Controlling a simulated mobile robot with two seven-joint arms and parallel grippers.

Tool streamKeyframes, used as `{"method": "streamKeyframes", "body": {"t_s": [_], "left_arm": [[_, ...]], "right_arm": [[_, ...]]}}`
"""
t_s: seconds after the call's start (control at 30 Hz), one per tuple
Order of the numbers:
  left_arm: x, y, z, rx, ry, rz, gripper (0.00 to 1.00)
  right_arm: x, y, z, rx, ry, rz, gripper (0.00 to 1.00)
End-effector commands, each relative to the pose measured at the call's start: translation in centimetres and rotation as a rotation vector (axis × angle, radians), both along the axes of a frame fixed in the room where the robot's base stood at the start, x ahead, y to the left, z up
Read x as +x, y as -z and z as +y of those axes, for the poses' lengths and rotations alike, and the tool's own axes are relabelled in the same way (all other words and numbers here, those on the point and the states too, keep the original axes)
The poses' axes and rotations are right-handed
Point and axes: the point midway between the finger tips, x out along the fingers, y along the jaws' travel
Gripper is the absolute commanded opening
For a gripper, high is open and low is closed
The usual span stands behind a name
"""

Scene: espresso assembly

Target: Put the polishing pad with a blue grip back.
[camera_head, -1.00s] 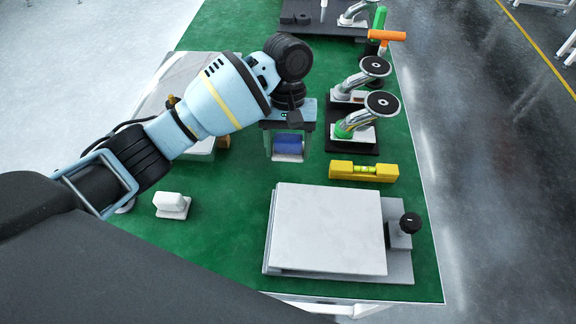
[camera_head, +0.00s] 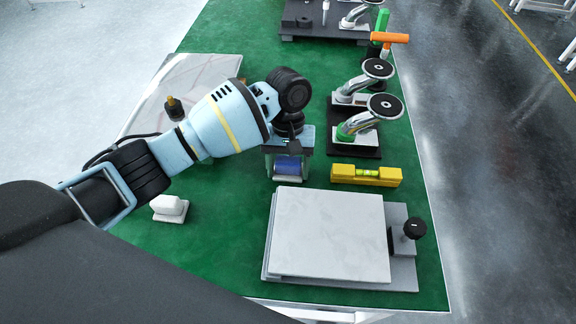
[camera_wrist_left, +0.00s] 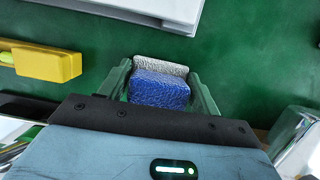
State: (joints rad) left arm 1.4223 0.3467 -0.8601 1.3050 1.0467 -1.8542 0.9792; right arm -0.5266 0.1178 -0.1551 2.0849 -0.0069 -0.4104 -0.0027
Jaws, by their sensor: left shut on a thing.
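The polishing pad with a blue grip (camera_head: 287,166) is held by my left gripper (camera_head: 288,172) over the green mat, between the yellow level and the white pad. In the left wrist view the blue grip (camera_wrist_left: 160,90) sits between the two fingers, with the pad's pale grey face beyond it. My left gripper is shut on the blue grip. I cannot tell how high the pad is above the mat. My right gripper does not show.
A white pad (camera_head: 170,207) lies to the left. A white slab on a grey base (camera_head: 330,235) is in front, with a yellow level (camera_head: 366,175) behind it. Chrome tools with black discs (camera_head: 384,106) stand at right. A large grey plate (camera_head: 185,75) lies back left.

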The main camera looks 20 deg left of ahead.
Motion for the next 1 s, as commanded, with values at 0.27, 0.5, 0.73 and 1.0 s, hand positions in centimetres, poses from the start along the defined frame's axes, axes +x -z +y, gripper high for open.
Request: {"method": "streamKeyframes", "body": {"t_s": [0.27, 0.5, 0.73, 1.0], "left_arm": [[0.0, 0.3, 0.0, -0.001, 0.0, 0.0, 0.81], [0.0, 0.3, 0.0, 0.0, 0.0, 0.001, 0.85], [0.2, -0.9, 0.0, -0.002, -0.001, -0.001, 0.85], [1.5, -5.9, 0.5, -0.002, 0.0, -0.003, 0.85]], "right_arm": [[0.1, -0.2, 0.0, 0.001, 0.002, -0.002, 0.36], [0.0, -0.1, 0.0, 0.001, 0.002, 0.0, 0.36], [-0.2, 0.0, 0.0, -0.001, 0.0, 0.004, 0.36], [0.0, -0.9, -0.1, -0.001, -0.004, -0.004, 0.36]]}}
